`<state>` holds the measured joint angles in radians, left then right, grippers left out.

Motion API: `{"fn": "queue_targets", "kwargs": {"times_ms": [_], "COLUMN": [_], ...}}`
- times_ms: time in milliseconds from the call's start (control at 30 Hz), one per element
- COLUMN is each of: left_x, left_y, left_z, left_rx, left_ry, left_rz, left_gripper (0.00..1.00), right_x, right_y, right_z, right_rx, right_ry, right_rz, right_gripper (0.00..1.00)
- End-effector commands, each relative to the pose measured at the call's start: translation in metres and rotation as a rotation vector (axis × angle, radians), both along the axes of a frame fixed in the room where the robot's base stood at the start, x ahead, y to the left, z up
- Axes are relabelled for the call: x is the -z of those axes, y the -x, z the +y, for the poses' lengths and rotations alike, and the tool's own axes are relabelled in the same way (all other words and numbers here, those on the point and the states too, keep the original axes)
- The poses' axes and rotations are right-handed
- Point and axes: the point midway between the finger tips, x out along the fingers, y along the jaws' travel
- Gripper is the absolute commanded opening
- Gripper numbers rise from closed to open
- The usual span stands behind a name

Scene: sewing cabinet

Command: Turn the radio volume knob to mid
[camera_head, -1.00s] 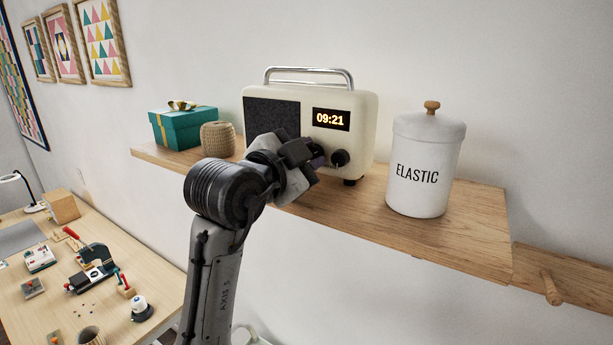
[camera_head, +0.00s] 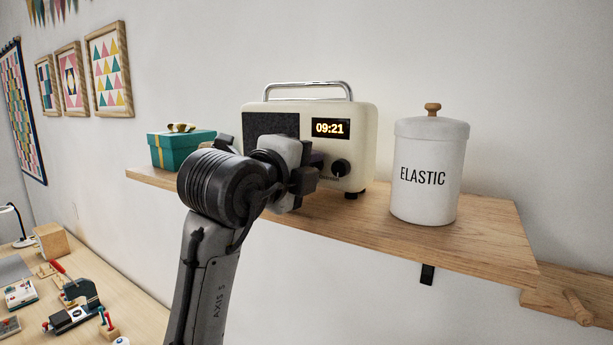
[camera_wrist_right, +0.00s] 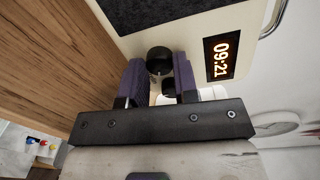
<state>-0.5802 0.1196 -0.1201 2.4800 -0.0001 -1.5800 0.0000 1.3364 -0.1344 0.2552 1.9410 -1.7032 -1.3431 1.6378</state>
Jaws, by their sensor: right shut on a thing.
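The cream radio (camera_head: 363,125) stands on the shelf, with its display at 09:21. My right gripper (camera_wrist_right: 158,80) is at the radio's front, below the display (camera_wrist_right: 222,56). In the right wrist view its purple fingers are shut on a black radio knob (camera_wrist_right: 158,60). In the head view my gripper hides that part of the radio front. A black knob (camera_head: 341,168) shows just right of the gripper in the head view. I cannot tell from the markings which knob is for volume. No knob's setting can be read. My left gripper is not in view.
The wooden shelf (camera_head: 470,228) holds a white ELASTIC jar (camera_head: 424,180) right of the radio and a teal gift box (camera_head: 178,153) to the left. There is bare shelf between radio and jar. A workbench (camera_head: 115,302) is at lower left.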

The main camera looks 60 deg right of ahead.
Motion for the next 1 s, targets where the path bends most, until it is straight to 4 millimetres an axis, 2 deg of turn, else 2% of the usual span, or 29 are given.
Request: {"fn": "queue_targets", "kwargs": {"times_ms": [300,1000], "left_x": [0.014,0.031], "left_y": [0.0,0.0], "left_z": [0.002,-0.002], "left_rx": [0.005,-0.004], "left_ry": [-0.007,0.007], "left_rz": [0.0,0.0], "left_gripper": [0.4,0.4], "right_x": [0.002,0.003], "right_y": [0.001,0.001], "right_z": [0.0,0.0], "right_rx": [0.001,0.001], "right_ry": [0.023,0.073], "right_rz": [-0.3,-0.945], "right_gripper": [0.04,0.04]}}
